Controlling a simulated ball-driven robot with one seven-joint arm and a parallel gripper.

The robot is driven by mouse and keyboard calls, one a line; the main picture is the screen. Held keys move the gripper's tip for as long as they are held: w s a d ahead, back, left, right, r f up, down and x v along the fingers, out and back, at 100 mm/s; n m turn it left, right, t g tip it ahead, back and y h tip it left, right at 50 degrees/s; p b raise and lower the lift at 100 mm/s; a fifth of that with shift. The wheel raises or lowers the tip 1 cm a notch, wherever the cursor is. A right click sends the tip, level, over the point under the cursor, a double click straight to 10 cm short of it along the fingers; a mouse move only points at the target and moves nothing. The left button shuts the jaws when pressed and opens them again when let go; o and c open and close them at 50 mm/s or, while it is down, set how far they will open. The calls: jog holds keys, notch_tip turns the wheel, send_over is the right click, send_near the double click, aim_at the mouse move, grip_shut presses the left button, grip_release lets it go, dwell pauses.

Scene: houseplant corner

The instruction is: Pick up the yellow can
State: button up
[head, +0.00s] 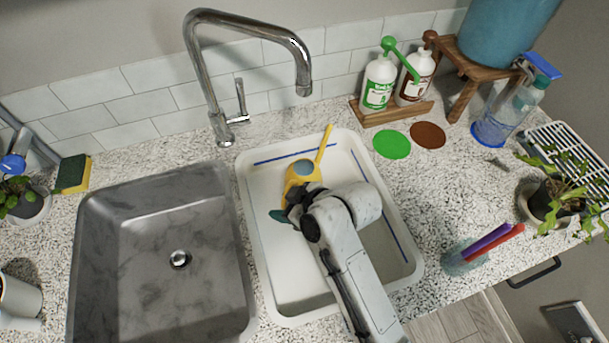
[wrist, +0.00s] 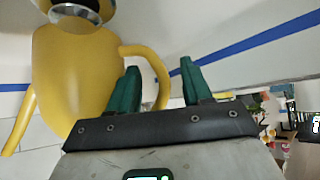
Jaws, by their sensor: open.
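The yellow can (head: 301,172) is a small watering can in the white basin, near its back wall, with its long thin spout pointing to the back. In the wrist view the can's yellow body (wrist: 75,75) fills the left side, with a metal-rimmed opening on top. Its curved handle (wrist: 159,78) shows between my green fingertips. My gripper (wrist: 160,66) is open, and its fingers stand apart, close to the handle. I cannot tell whether they touch it. In the head view my arm hides most of my gripper and the can's near side; one green finger shows.
The white basin (head: 257,235) has blue lines on its inner walls. A grey sink (head: 160,215) lies to the left under a chrome faucet (head: 246,30). Soap bottles (head: 379,82), a spray bottle (head: 500,115) and a potted plant (head: 552,195) stand to the right.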

jog(key=shift+x, duration=1.2)
jog(key=shift+c, duration=0.3)
grip_shut()
jog(key=shift+s, duration=0.1)
